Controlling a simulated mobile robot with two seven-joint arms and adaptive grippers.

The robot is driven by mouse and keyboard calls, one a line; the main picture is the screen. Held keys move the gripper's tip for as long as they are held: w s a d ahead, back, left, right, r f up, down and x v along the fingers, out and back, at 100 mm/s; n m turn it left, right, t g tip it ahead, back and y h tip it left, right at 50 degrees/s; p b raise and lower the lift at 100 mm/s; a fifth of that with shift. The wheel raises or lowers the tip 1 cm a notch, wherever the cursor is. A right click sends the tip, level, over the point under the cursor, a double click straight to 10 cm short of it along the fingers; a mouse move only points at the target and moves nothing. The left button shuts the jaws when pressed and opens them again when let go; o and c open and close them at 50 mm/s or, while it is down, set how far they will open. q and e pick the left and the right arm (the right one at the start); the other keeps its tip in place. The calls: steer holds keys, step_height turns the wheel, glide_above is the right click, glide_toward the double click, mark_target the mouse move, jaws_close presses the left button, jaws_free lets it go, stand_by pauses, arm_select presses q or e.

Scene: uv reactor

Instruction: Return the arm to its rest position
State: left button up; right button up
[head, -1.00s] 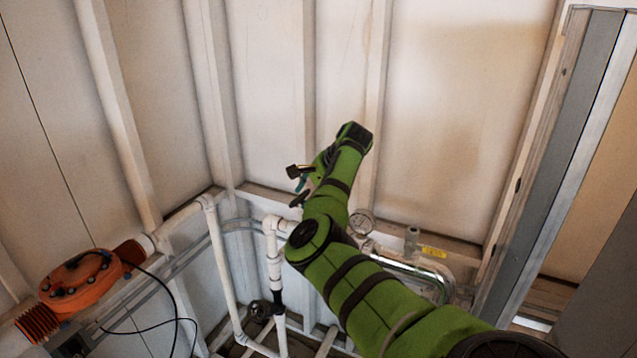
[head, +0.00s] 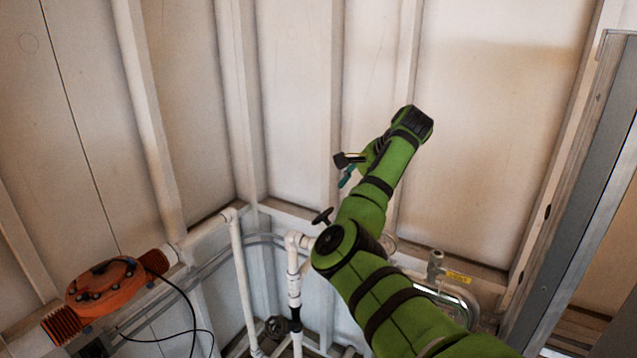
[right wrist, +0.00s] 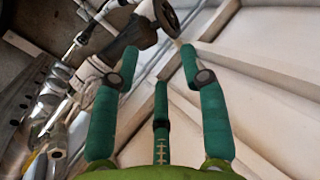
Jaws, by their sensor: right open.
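My green right arm comes in from the lower right of the head view and is bent, with its wrist up against the white wall panels. My right gripper (head: 346,168) sits at the left side of that wrist, small and partly hidden. In the right wrist view its teal fingers (right wrist: 158,62) are spread apart with nothing between them. A dark handwheel valve (right wrist: 168,18) on a white pipe shows beyond the fingertips there. My left gripper is not in view.
An orange reactor unit (head: 104,287) with a black cable is at lower left. White pipes (head: 240,265) and a handwheel (head: 322,216) stand in the corner below the arm. A valve fitting (head: 436,266) is right of the arm. A grey upright frame (head: 580,200) borders the right side.

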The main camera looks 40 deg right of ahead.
steer(key=s+f+n+g+h, duration=0.3)
steer(key=f+h, duration=0.1)
steer(key=f, duration=0.5)
steer(key=s+a+f+n+h, duration=0.1)
steer(key=s+a+f+n, duration=0.1)
steer(key=a+f+n, duration=0.3)
steer(key=s+a+f+n+h, duration=0.1)
steer(key=s+a+f+n, duration=0.15)
steer(key=a+f, duration=0.45)
steer(key=s+a+f+n+y, duration=0.3)
steer(key=s+a+f+n, duration=0.15)
steer(key=s+a, duration=0.6)
steer(key=s+a+f+n+y, duration=0.25)
steer(key=s+a+f, duration=0.4)
steer(key=a, duration=0.75)
steer(key=s+f+g+b, duration=0.1)
steer(key=s+f+b, duration=0.15)
steer(key=f, duration=1.25)
steer(key=s+f+g+b, duration=0.15)
steer(key=f+b, duration=0.25)
steer(key=f, duration=1)
steer(key=s+d+f+b, duration=0.2)
steer(key=s+f+b, duration=0.2)
steer(key=s+f, duration=1.1)
steer(key=shift+d+f+n, duration=0.35)
steer(key=shift+f+n, duration=0.1)
steer(key=shift+f, duration=0.5)
